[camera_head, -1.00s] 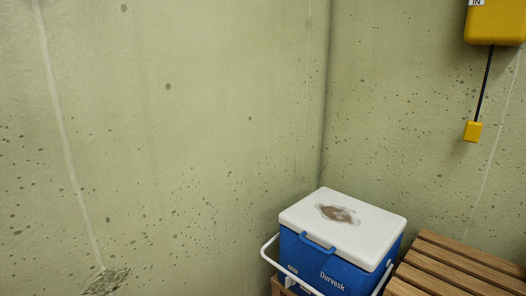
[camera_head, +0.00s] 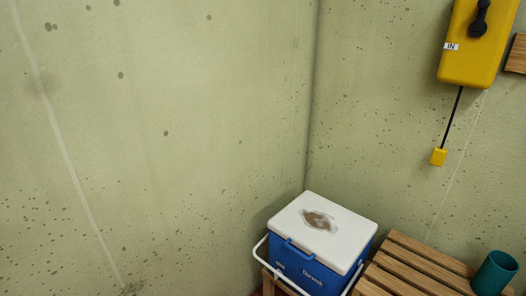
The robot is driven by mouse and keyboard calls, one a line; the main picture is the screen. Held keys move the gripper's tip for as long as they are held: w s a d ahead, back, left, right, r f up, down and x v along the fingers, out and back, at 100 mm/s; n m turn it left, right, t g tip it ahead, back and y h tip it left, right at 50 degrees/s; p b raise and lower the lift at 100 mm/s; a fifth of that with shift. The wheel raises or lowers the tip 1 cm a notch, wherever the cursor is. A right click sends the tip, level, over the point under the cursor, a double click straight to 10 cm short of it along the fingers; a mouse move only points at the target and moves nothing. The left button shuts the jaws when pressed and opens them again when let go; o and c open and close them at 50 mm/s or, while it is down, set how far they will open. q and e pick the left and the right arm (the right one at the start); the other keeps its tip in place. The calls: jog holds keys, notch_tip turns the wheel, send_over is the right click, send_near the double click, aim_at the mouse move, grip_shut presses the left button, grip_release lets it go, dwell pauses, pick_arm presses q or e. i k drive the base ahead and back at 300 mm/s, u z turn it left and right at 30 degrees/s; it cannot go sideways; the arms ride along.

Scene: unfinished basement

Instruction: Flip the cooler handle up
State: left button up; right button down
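A blue cooler (camera_head: 312,270) with a white lid (camera_head: 323,225) stands in the corner at the bottom of the head view. The lid is closed and has a brown stain on top. The white cooler handle (camera_head: 262,256) is down; it slants forward from the cooler's sides, and its front part runs toward the bottom edge of the picture. A small blue latch or grip (camera_head: 300,252) sits at the front under the lid. Neither of my grippers is in view.
A slatted wooden bench (camera_head: 412,268) stands right of the cooler, close to it. A teal cup (camera_head: 495,272) is on it. A yellow wall box (camera_head: 468,50) hangs at upper right, with a cord down to a yellow block (camera_head: 438,157). Concrete walls meet behind the cooler.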

aim_at(314, 277)
jog(key=k, duration=1.3)
jog(key=z, duration=0.7)
jog(key=i, duration=1.8)
jog(key=u, duration=0.45)
